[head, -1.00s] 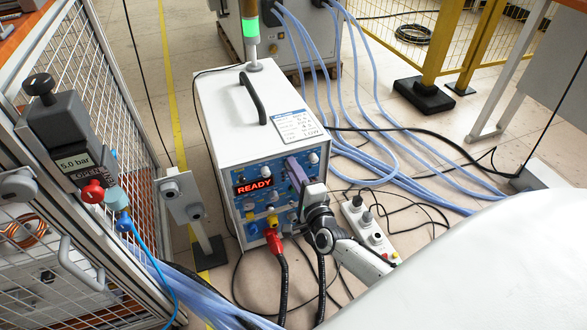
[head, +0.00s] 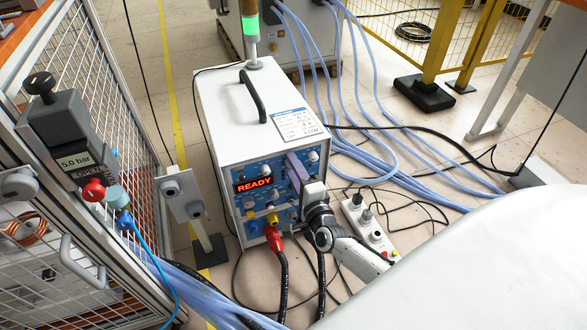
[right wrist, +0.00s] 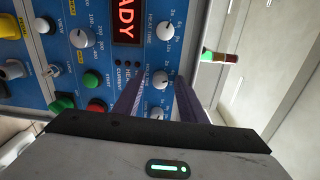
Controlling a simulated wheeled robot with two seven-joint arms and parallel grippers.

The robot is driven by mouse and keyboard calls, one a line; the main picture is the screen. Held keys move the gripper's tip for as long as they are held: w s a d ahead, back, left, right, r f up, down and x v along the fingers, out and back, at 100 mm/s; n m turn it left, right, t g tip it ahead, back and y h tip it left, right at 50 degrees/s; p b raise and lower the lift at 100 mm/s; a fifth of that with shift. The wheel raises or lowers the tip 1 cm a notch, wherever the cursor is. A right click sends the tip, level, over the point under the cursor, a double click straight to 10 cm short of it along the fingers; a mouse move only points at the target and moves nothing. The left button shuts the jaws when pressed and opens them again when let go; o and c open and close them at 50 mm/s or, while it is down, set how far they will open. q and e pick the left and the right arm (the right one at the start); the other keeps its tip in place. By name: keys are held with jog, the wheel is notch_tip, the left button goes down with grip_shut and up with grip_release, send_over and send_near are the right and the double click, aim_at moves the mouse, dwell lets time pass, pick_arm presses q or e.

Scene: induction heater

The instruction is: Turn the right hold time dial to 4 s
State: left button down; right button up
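The white induction heater (head: 240,105) has a blue front panel with a red READY display (head: 254,185). My right gripper (head: 303,172) is at the panel's right side, its purple fingers pointing at the dials. The right wrist view shows the panel turned sideways. There my right gripper (right wrist: 157,95) is open, one finger on each side of a grey-white dial (right wrist: 160,80) with a seconds scale. Another white knob (right wrist: 157,112) shows between the fingers. My left gripper is not in view.
Green (right wrist: 91,80) and red (right wrist: 97,106) buttons lie beside the fingers. A red connector (head: 273,238) with black cables hangs from the panel's lower front. A white power strip (head: 367,222) lies on the floor at right. A mesh cage (head: 110,110) stands at left.

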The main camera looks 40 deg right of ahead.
jog(key=shift+s, duration=0.1)
